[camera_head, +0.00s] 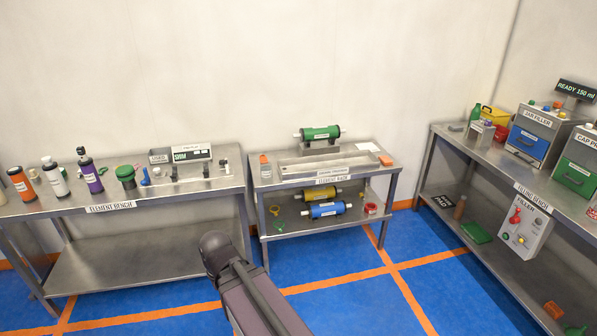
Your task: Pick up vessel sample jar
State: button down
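No label reading vessel sample jar can be made out, so I cannot tell which item it is. A dark container with a green lid (126,177) stands on the element bench (137,204) at the left. A small orange-topped item (265,166) stands at the left end of the middle table (266,184). My arm reaches up from the bottom, in front of the middle table. My gripper is not in view.
Orange, white and purple bottles (87,171) stand on the left bench. A green cartridge (320,133) rests on a cradle on the middle table. The filling bench (480,152) at the right carries a jar filler (537,135). The blue floor (345,262) between the tables is clear.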

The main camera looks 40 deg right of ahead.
aim_at(266, 173)
jog(key=z, duration=0.75)
jog(key=k, duration=0.95)
jog(key=u, duration=0.05)
jog(key=i, duration=0.7)
jog(key=z, duration=0.05)
